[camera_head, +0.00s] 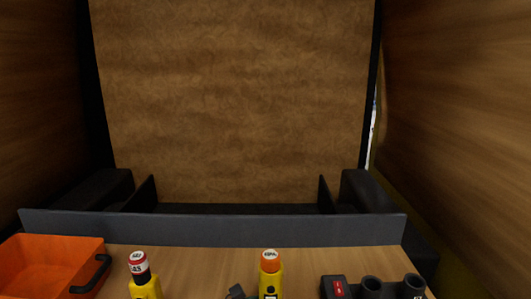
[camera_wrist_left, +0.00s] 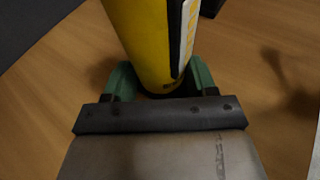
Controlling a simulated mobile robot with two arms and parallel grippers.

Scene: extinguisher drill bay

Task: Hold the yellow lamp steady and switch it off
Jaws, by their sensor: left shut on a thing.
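A yellow lamp (camera_head: 269,284) with an orange top and a dark patch on its front stands upright at the lower middle of the head view. Its lower part is cut off by the frame edge. In the left wrist view, the green fingers of my left gripper (camera_wrist_left: 161,72) are shut around a yellow cylinder, which I take to be the lamp (camera_wrist_left: 145,40). A black and white strip runs down its right side. The head view does not clearly show this grip. My right gripper is in neither view.
A second yellow cylinder (camera_head: 145,287) with a red and white cap stands left of the lamp. An orange bin (camera_head: 50,262) is at far left. A black holder with round openings (camera_head: 372,286) and a red panel is at right. A low dark wall (camera_head: 220,228) closes the table's back.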

